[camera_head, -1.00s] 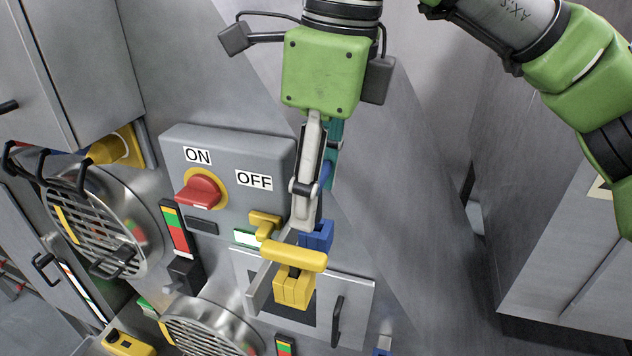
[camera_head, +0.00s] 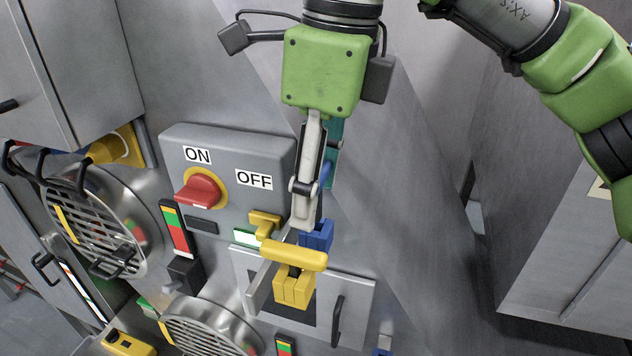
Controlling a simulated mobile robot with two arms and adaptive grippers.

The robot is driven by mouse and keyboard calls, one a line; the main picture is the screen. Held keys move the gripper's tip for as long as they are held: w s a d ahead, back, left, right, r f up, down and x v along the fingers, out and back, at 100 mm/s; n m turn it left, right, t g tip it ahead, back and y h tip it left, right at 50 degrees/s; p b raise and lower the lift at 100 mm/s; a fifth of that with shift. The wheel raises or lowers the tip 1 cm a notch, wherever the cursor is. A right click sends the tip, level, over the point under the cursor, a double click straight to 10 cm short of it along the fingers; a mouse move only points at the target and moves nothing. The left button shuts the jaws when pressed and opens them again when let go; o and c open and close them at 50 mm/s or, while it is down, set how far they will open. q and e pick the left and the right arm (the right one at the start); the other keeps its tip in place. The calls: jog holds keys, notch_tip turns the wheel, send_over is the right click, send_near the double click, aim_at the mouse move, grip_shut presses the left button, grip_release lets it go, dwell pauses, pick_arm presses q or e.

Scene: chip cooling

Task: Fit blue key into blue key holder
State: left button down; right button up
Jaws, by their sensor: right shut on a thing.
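My right gripper (camera_head: 303,222) reaches down from the top middle in front of the grey machine panel. Its pale fingers are closed, and the near finger hides most of what they hold. A strip of blue, which looks like part of the blue key (camera_head: 326,174), shows just behind the fingers. A notched blue block, which looks like the blue key holder (camera_head: 318,239), is right beside the fingertips. I cannot tell whether the key is inside it or only close to it. My left gripper is out of view.
A yellow bar (camera_head: 292,257) and notched yellow block (camera_head: 294,289) stand just below the fingertips. The grey switch box (camera_head: 226,158) with a red knob (camera_head: 198,190) is close on the left. Round metal grilles (camera_head: 95,222) lie further left.

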aim_at(317, 219)
jog(key=shift+f+b, duration=1.7)
jog(key=shift+f, duration=0.3)
jog(key=o, duration=1.2)
